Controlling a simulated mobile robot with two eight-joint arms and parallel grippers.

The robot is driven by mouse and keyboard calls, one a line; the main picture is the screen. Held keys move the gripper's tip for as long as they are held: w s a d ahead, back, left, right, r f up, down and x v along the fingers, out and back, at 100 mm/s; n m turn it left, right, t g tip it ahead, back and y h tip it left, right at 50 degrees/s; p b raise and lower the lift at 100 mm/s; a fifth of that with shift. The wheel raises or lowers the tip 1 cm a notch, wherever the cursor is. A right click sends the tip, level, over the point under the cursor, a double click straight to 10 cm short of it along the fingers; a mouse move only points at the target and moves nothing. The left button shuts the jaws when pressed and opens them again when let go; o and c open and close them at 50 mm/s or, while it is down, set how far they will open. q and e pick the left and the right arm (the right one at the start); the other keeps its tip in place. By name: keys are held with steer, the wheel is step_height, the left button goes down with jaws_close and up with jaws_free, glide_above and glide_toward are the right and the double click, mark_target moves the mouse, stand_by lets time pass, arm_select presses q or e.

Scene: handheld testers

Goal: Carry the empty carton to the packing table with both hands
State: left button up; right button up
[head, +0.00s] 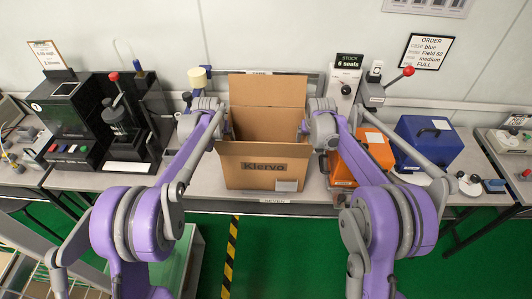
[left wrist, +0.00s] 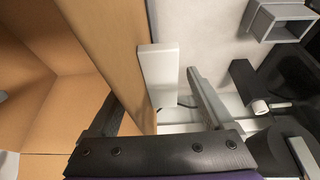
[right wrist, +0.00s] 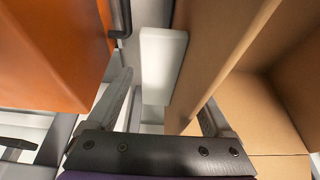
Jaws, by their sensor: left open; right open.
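A brown open-topped carton (head: 257,166) marked "Klervo" stands upright on the grey bench (head: 210,178), its back flap raised. I see no contents in the visible inside. My left gripper (head: 226,131) is open at the carton's left wall. In the left wrist view that wall (left wrist: 112,40) passes between the spread fingers, one inside and one outside. My right gripper (head: 306,131) is open in the same way at the right wall (right wrist: 205,50). A white block sits on the outer side of each wall (left wrist: 158,75) (right wrist: 162,65). I cannot tell which surface is the packing table.
An orange case (head: 362,153) and a blue case (head: 428,143) stand close to the right. Black tester units (head: 70,118) stand to the left. A "STOCK 6 seals" sign (head: 349,60) is behind. The green floor (head: 275,250) in front carries a striped line (head: 231,255).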

arm_select(q)
steer(key=shift+c, duration=0.2)
arm_select(e)
steer(key=shift+c, duration=0.2)
arm_select(q)
jaws_close()
arm_select(e)
jaws_close()
arm_select(q)
steer(key=shift+r, duration=0.15)
arm_select(e)
steer(key=shift+r, duration=0.15)
